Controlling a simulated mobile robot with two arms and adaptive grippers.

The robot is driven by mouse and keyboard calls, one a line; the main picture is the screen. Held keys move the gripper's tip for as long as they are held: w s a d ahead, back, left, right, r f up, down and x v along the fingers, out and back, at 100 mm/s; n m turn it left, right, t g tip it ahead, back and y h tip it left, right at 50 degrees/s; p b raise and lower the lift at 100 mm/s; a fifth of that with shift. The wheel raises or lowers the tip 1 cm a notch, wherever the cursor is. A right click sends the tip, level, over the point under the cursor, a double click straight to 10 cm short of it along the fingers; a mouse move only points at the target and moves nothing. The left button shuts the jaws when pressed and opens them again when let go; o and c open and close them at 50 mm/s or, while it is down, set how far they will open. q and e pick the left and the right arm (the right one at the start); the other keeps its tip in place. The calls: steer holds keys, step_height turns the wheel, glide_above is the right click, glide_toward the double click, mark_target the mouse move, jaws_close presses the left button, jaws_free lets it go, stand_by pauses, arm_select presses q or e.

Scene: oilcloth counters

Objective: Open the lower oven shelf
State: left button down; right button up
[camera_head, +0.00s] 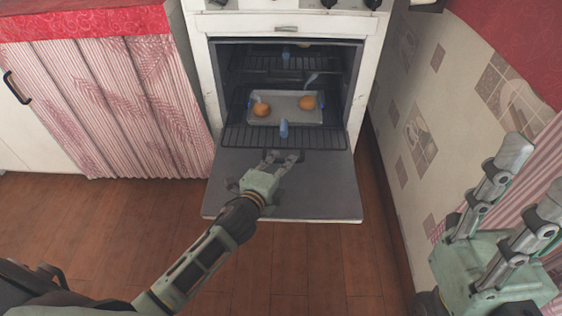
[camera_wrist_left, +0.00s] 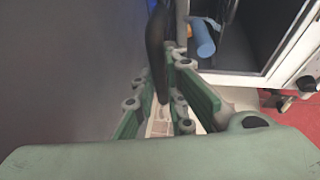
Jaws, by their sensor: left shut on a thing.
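The oven (camera_head: 203,85) stands with its door (camera_head: 320,185) folded down. The lower oven shelf (camera_head: 240,137) is a dark wire rack low in the oven, with a blue cylinder (camera_head: 284,128) at its front; a blue cylinder (camera_wrist_left: 200,38) also shows in the left wrist view. My left gripper (camera_head: 282,157) is over the open door, just in front of this shelf. In the left wrist view its fingers are shut on a dark bar (camera_wrist_left: 155,50); I cannot tell for certain which part this is. My right gripper (camera_head: 522,180) is raised at the right, open and empty.
A tray (camera_head: 290,122) with two orange round items (camera_head: 261,109) (camera_head: 307,103) sits inside the oven. An upper rack (camera_head: 270,63) is above it. A curtained counter (camera_head: 120,100) stands left, a tiled wall (camera_head: 410,130) right. The wooden floor (camera_head: 100,225) in front looks clear.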

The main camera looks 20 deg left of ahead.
arm_select(q)
steer(key=shift+f, duration=0.1)
steer(key=c, duration=1.8)
jaws_free()
steer(key=v, duration=1.2)
steer(key=shift+d, duration=0.1)
